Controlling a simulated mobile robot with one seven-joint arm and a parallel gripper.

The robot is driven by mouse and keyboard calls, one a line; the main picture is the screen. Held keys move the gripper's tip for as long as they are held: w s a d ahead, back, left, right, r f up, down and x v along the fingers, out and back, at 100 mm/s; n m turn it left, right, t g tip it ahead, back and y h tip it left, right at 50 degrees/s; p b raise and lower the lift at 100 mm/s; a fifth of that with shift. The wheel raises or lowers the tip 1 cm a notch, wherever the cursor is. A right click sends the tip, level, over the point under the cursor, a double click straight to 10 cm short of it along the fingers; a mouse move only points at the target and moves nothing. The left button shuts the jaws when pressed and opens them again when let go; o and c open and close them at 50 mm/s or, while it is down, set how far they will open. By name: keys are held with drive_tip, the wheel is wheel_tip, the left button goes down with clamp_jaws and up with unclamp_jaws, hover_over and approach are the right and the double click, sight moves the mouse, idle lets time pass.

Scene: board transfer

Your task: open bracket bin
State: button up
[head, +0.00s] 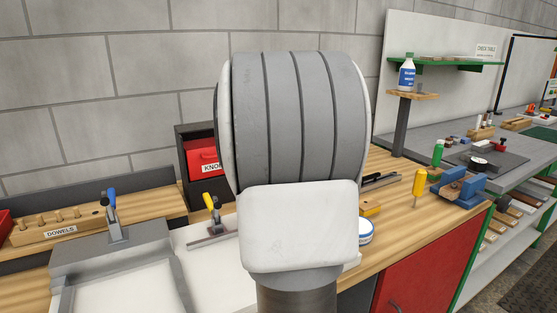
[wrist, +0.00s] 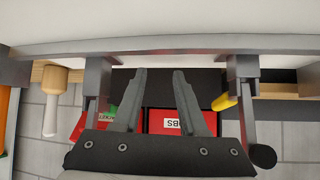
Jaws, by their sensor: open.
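In the head view my arm hides the gripper and the bracket bin.
The red knobs bin (head: 203,154) sits in a black cabinet (head: 182,144); it also shows in the wrist view (wrist: 157,121). A yellow-handled clamp (head: 210,203) stands before the cabinet, and a blue-handled clamp (head: 112,204) at left near the dowels block (head: 30,233). A yellow screwdriver (head: 420,180) is at right.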

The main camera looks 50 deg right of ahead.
drive_tip(key=shift+s+d+r+m+t+y, duration=0.15)
drive_tip(key=shift+s+d+m+t+y, duration=0.15)
drive_tip(key=shift+m+t, duration=0.2)
drive_tip(key=shift+s+d+r+m+t+y, duration=0.1)
drive_tip(key=shift+s+d+m+t+y, duration=0.1)
drive_tip(key=shift+d+m+t, duration=0.3)
drive_tip(key=s+r+m+t, duration=0.1)
drive_tip(key=s+m, duration=0.1)
drive_tip(key=s+d+r+m+t+y+p, duration=0.1)
drive_tip(key=s+r+m+t, duration=0.1)
drive_tip(key=s+d+r+m+t, duration=0.1)
drive_tip(key=r+m+t, duration=0.1)
drive_tip(key=shift+s+d+r+m+y, duration=0.2)
drive_tip(key=shift+s+d+m+y, duration=0.1)
drive_tip(key=shift+s+m, duration=0.1)
drive_tip(key=s+d+r+m+t+h, duration=0.1)
drive_tip(key=s+d+r+m+h, duration=0.15)
drive_tip(key=s+d+m, duration=0.45)
drive_tip(key=d+b+x, duration=0.1)
drive_tip(key=b+x, duration=0.1)
drive_tip(key=x, duration=1.6)
drive_tip(key=shift+s+d+h, duration=0.15)
drive_tip(key=shift+h, duration=0.3)
clamp_jaws()
